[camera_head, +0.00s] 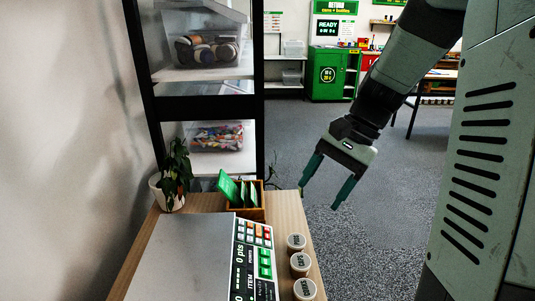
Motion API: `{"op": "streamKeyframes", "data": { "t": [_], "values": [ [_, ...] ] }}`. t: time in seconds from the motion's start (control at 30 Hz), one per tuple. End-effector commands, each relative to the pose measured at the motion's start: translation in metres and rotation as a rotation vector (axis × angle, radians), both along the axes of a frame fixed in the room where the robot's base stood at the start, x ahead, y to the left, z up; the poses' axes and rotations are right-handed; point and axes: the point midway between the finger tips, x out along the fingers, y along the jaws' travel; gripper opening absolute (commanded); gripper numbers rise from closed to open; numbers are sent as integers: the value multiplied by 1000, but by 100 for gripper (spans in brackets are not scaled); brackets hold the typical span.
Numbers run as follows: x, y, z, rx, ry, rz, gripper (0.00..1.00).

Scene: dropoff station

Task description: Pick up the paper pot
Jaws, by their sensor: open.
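Three small round pots with pale, labelled tops stand in a row along the right edge of the wooden counter (289,214): a far pot (296,241), a middle pot (300,263) and a near pot (305,289). The middle label seems to read "CAPS"; the others are too small to read surely. I cannot tell which one is the paper pot. A white plant pot (168,197) with a leafy plant stands at the counter's back left. My gripper (319,200) is open and empty, its green fingers pointing down, beyond and right of the row, apart from the pots.
A flat grey scale (182,255) with a button panel (254,262) fills the counter's middle. A wooden box (247,213) of green cards stands behind it. A black-framed shelf (205,103) holds clear bins. Grey floor (370,240) lies open to the right.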

Motion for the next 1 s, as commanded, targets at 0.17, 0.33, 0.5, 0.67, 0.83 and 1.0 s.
{"op": "streamKeyframes", "data": {
  "t": [0.17,0.33,0.5,0.67,0.83,1.0],
  "values": [
    [31,-24,-64,192,182,-166,67],
    [50,-47,-127,392,328,-329,67],
    [58,-68,-194,612,454,-497,67],
    [55,-84,-255,825,548,-650,67],
    [48,-92,-302,997,605,-770,67],
    [44,-95,-321,1074,626,-821,67]
  ]
}}
